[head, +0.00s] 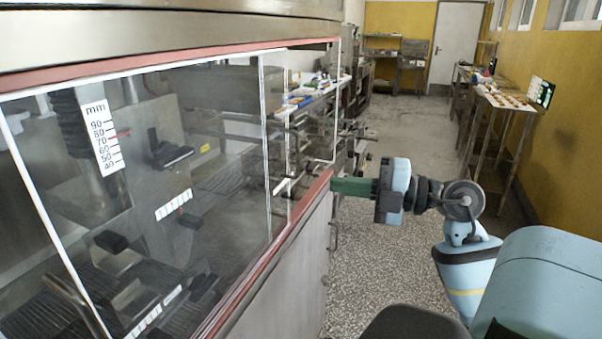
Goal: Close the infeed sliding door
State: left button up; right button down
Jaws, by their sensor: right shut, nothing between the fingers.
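The machine's transparent sliding panels (222,110) run along its side in a red-edged track, with white edges. Two panel edges overlap near the middle of the side. Beyond them a stretch reaches to a white-edged frame (336,95) at the far end. I cannot tell for sure which pane is the infeed door, or how far it stands open. My right gripper (336,186) has green fingers and points left, at the machine's far lower corner by the red rail. It is shut and empty. Whether its tips touch the panel or rail is unclear. My left gripper is not in view.
A steel cabinet wall (290,270) lies below the red rail (262,265). A white mm scale (101,138) shows on the left. The speckled floor (385,265) is free to the right. Benches stand along the yellow wall (562,130).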

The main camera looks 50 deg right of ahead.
aim_at(276, 167)
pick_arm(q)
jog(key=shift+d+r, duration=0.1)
pick_arm(e)
jog(key=shift+w, duration=0.1)
